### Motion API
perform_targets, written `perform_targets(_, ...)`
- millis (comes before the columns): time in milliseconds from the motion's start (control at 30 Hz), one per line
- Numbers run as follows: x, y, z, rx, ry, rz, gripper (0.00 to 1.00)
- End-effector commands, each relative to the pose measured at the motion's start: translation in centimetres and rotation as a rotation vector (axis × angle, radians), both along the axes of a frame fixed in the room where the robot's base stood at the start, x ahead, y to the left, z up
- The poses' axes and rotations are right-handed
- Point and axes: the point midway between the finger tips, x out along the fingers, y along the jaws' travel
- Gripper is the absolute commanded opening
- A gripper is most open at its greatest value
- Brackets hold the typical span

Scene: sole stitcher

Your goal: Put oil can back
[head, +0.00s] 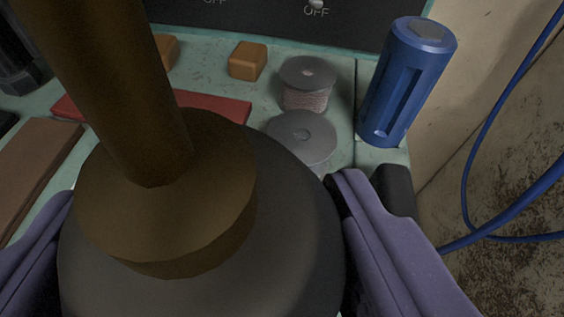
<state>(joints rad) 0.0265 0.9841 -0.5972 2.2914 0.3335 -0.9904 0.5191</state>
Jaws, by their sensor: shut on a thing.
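The oil can (270,220) fills the lower left and middle of the head view, very close to the camera. It has a dark grey rounded body, a brown collar (165,225) and a brown spout rising to the upper left. My gripper (205,215) has a purple finger on each side of the can and is shut on its body. The can's underside is hidden, so I cannot tell whether it touches the surface below.
Behind the can is a pale green worktop (215,85) with two thread spools (305,85), a blue cylinder (408,80), orange blocks (247,61), a red bar (215,105) and a brown block (35,165). A dark panel (270,20) stands at the back. Blue cables (500,215) hang at right.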

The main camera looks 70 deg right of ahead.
Motion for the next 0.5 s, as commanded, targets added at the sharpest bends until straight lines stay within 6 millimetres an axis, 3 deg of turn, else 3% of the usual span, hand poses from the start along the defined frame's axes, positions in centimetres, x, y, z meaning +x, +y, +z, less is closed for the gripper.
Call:
perform_targets(133,0.1,-1.5,-0.1,-0.003,-0.001,-0.002,0.47)
perform_targets(300,0.1,-1.4,-3.6,-0.001,0.004,0.002,0.47)
perform_targets(500,0.2,-1.4,-3.6,-0.001,-0.001,0.0,0.47)
